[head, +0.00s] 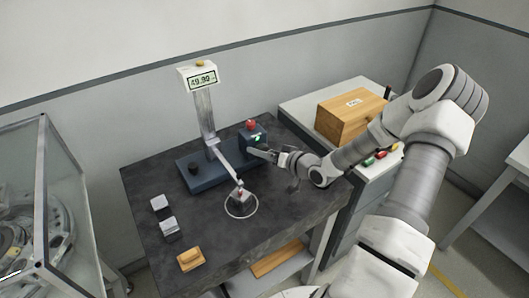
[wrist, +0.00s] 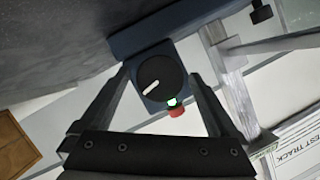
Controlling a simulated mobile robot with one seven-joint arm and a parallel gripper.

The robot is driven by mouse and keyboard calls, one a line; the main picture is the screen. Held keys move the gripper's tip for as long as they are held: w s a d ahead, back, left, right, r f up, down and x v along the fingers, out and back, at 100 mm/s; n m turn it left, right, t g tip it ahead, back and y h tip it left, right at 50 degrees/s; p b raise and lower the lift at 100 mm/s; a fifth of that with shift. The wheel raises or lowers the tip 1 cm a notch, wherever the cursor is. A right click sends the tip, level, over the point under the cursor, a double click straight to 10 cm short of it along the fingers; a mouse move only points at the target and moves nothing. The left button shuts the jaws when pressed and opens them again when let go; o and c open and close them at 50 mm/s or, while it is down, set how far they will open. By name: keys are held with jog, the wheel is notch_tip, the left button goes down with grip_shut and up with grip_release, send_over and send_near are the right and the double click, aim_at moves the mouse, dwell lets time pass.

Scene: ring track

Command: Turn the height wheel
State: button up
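A black round dial (wrist: 160,77) with a white pointer mark is on the face of a small blue box (head: 250,138), in the wrist view. I cannot tell whether this dial or the black knob (head: 194,167) on the blue base (head: 205,174) is the height wheel. The knob also shows at the top right of the wrist view (wrist: 262,14). My gripper (head: 266,154) is at the box's right side in the head view. In the wrist view its fingers (wrist: 160,82) are apart on either side of the dial, with nothing gripped. Contact with the dial cannot be told.
A post with a digital display (head: 203,79) rises from the base, and a thin arm reaches to a ringed spot (head: 241,206). The box carries a red button (head: 251,124) and green light. Small blocks (head: 168,227) lie front left. A wooden box (head: 351,108) stands on the right cabinet.

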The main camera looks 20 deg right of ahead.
jog(key=p+v, duration=0.1)
jog(key=v, duration=1.6)
jog(key=shift+s, duration=0.2)
